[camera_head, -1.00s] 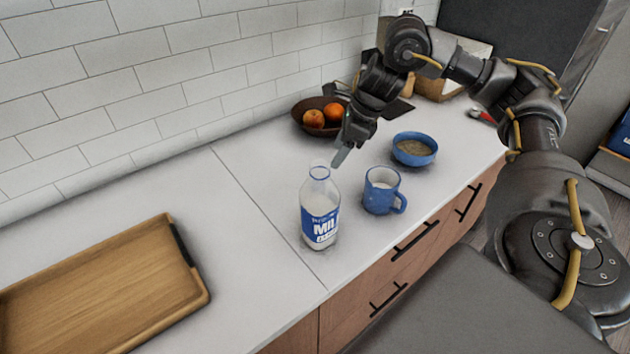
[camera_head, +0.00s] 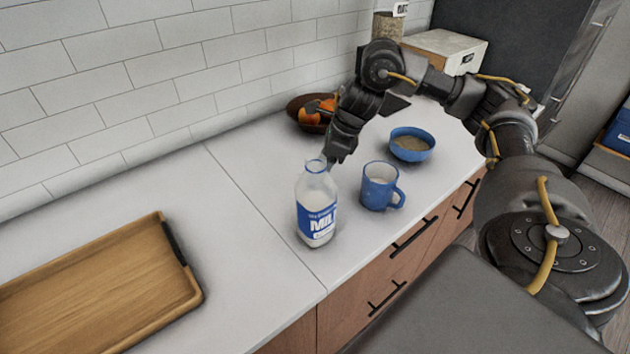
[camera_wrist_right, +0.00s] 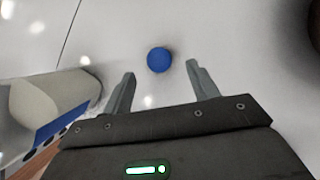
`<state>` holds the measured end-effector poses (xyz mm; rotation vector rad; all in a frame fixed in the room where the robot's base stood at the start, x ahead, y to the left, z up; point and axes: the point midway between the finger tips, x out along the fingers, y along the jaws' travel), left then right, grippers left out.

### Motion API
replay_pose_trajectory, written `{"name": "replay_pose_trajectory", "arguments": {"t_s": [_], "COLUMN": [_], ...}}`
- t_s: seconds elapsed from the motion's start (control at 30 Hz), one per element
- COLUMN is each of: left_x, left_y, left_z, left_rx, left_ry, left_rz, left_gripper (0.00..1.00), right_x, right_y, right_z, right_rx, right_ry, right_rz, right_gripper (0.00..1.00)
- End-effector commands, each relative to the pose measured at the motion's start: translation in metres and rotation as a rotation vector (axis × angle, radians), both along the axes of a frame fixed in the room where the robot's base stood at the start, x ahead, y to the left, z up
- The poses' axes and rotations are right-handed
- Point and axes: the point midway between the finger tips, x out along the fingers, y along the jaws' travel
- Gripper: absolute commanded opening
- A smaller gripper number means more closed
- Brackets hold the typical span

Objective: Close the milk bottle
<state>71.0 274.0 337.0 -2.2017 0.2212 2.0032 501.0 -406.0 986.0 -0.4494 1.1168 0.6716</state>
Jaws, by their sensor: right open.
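The milk bottle (camera_head: 317,205), clear with a blue and white label, stands upright and uncapped on the white counter. It also shows, partly cut off, at the left of the right wrist view (camera_wrist_right: 48,100). A round blue cap (camera_wrist_right: 159,60) lies on the counter in the right wrist view. My right gripper (camera_wrist_right: 161,72) is open, with the cap in view between and just beyond its fingertips. In the head view my right gripper (camera_head: 338,155) is low behind the bottle and hides the cap. My left gripper is not in view.
A blue mug (camera_head: 379,188) stands right of the bottle, with a blue bowl (camera_head: 412,146) behind it. A brown fruit bowl (camera_head: 299,108) is near the wall, partly hidden by my arm. A wooden tray (camera_head: 98,283) lies at the left. The counter between tray and bottle is clear.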

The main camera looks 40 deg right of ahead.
Motion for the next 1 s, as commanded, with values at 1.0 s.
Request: {"name": "replay_pose_trajectory", "arguments": {"t_s": [1.0], "left_x": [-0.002], "left_y": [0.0], "left_z": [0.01], "left_rx": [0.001], "left_ry": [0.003], "left_rz": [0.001], "left_gripper": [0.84], "right_x": [0.01], "right_y": [0.012], "right_z": [-0.041], "right_rx": [0.0], "right_ry": [0.001], "right_rz": [-0.001], "right_gripper": [0.21]}}
